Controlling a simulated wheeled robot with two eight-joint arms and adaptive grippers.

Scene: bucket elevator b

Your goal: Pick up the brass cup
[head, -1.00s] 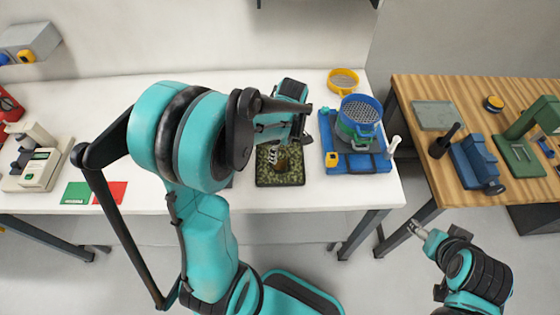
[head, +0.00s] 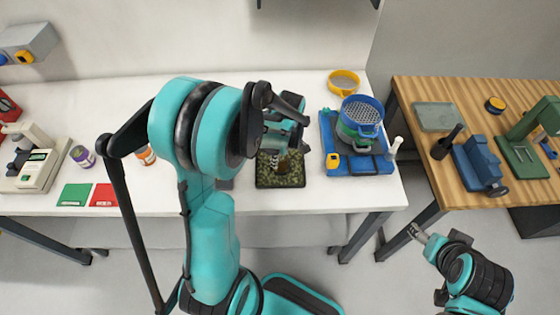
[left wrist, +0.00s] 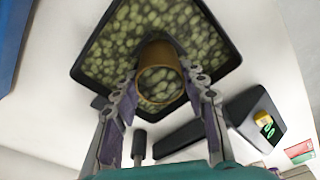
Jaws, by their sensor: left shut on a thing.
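The brass cup (left wrist: 158,52) is between the fingertips of my left gripper (left wrist: 160,90) in the left wrist view, and the fingers are shut on it. Green beans show inside its rim. Behind it is the black tray (left wrist: 236,62) of green beans. In the head view my left gripper (head: 283,146) is over the tray (head: 262,186) and mostly hides the cup. How far the cup is above the beans is hard to tell. My right gripper (head: 415,232) is off the front of the tables, too small to read its jaws.
Right of the tray, a blue base (head: 332,150) carries a sieve stack (head: 362,112), with a yellow sieve (head: 343,82) behind. Left are green (head: 75,195) and red (head: 104,194) cards, a purple jar (head: 82,156) and a scale (head: 40,172). A wooden bench (head: 425,90) stands right.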

